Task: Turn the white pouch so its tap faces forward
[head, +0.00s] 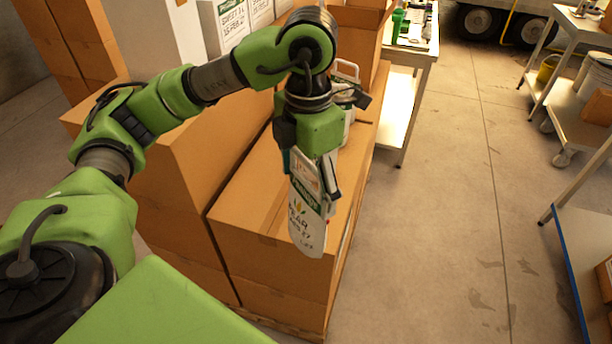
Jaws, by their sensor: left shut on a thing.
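The white pouch (308,222) has a green band and dark print. It hangs below my left gripper (318,172) and is a little tilted. My left gripper is shut on the pouch near its upper end, above the brown cardboard boxes (250,215). The gripper hides the top of the pouch, and I cannot make out its tap. My right gripper is not in view.
A white container with a handle (346,72) stands on the boxes behind my left gripper. A white table (402,95) with green items stands behind. Carts (570,110) stand at the right. The floor between is clear.

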